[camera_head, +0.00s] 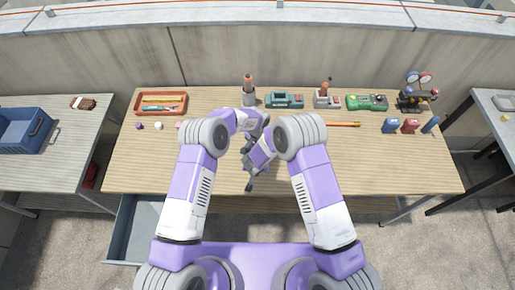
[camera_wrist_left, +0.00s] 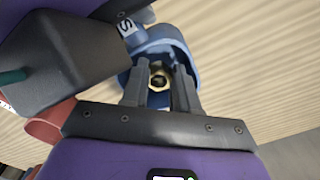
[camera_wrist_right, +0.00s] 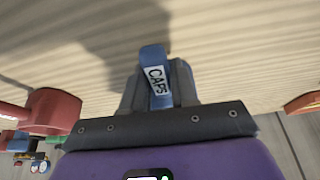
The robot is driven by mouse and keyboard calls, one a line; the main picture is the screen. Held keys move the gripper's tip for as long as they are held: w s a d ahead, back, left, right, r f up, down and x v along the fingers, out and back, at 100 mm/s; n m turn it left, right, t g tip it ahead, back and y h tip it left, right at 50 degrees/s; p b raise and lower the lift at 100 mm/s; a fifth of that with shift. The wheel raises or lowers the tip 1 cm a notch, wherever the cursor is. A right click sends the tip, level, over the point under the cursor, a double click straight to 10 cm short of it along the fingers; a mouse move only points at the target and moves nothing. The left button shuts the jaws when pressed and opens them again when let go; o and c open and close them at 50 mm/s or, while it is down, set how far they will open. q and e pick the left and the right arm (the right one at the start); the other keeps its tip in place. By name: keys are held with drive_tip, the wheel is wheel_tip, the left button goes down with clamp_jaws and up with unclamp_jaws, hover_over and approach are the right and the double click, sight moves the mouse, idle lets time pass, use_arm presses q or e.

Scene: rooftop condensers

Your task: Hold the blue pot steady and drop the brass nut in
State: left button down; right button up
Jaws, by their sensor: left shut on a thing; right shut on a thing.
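The brass nut (camera_wrist_left: 158,80) is between the fingers of my left gripper (camera_wrist_left: 158,90) in the left wrist view. It appears over the open mouth of the blue pot (camera_wrist_left: 178,48), inside the rim's outline; its exact height is unclear. Part of that label also shows in the left wrist view. In the head view my arms meet over the middle of the table and hide the pot and nut.
A red tray (camera_head: 138,103) with tools stands at the table's back left. A green case (camera_head: 367,102) and a gauge set (camera_head: 417,92) stand at the back right. A red round container (camera_wrist_right: 55,110) is close by in the right wrist view. The table's front right is clear.

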use_arm(q)
drive_tip(key=shift+f, duration=0.15)
drive_tip(key=c, duration=0.8)
unclamp_jaws()
wheel_tip(320, 180, up, 12)
use_arm(e)
drive_tip(key=o, duration=0.9)
drive_tip(key=shift+o, duration=0.5)
drive_tip(key=o, duration=0.4)
drive_tip(key=shift+c, duration=0.2)
drive_tip(key=shift+r, duration=0.1)
